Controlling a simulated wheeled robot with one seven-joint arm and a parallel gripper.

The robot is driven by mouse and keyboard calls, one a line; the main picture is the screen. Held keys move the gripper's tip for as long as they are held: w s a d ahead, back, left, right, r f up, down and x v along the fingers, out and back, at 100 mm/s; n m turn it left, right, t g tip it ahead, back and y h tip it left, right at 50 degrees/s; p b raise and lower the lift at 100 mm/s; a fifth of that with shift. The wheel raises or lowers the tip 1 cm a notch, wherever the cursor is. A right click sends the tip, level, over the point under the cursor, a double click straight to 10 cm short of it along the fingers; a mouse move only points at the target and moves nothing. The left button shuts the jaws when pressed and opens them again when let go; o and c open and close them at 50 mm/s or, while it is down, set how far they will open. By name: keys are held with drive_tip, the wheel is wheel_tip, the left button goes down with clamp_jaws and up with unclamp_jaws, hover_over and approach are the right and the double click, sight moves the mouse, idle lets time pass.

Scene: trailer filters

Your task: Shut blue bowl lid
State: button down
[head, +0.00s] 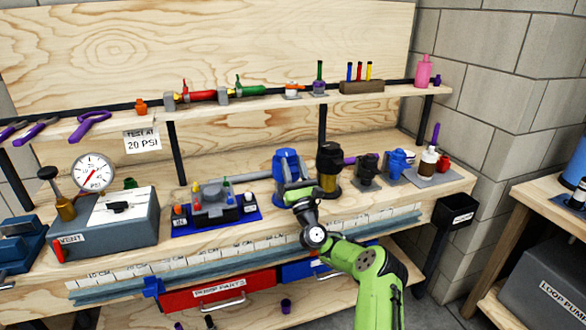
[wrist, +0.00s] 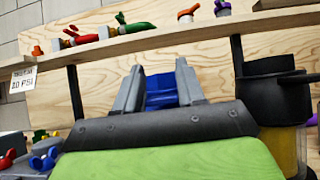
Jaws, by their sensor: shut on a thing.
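The blue filter bowl with its blue lid (head: 288,162) stands on the bench, left of a black-topped filter with an amber bowl (head: 328,170). My gripper (head: 296,188) is in front of the blue bowl and hides its lower front. In the wrist view my grey fingers (wrist: 160,82) stand on either side of a blue part (wrist: 161,92), which looks like the lid, and are shut on it. My gripper hides the join of lid and bowl, so I cannot tell how far the lid is closed.
A blue tray (head: 245,216) with a grey manifold lies to the left, beside a grey tester box (head: 110,222). A black filter (head: 367,170) and a blue one (head: 400,162) stand right. A shelf (head: 230,104) runs above. A ruler strip (head: 240,252) lines the bench front.

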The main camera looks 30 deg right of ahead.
drive_tip(key=shift+f, duration=0.3)
drive_tip(key=c, duration=1)
unclamp_jaws()
drive_tip(key=shift+o, duration=1.2)
drive_tip(key=shift+s+r, duration=0.15)
drive_tip(key=p+v, duration=0.1)
drive_tip(key=v, duration=1.4)
drive_tip(key=shift+s, duration=0.35)
drive_tip(key=shift+a, duration=0.1)
